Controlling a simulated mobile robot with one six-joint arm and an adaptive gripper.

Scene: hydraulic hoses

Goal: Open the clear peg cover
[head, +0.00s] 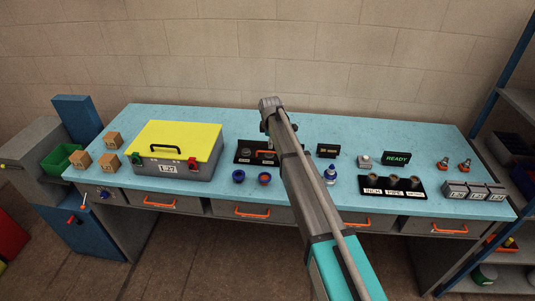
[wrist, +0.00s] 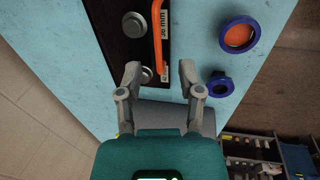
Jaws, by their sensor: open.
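The dark peg board (head: 243,160) lies on the blue bench, left of my arm, with round grey pegs on it. An orange bar handle (head: 264,153) crosses it, and it also shows in the wrist view (wrist: 157,35). The clear cover itself is hard to make out, so I cannot tell how it sits. In the wrist view my gripper (wrist: 160,69) is open and empty, its fingers on either side of the handle's near end. I cannot tell whether they touch anything. In the head view my arm hides part of the board.
A grey case with a yellow lid (head: 180,140) stands to the left. Blue ring fittings (head: 238,176) lie in front of the board. A black holder (head: 392,188) and a green READY sign (head: 397,158) are to the right. Small boxes (head: 112,140) stand at far left.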

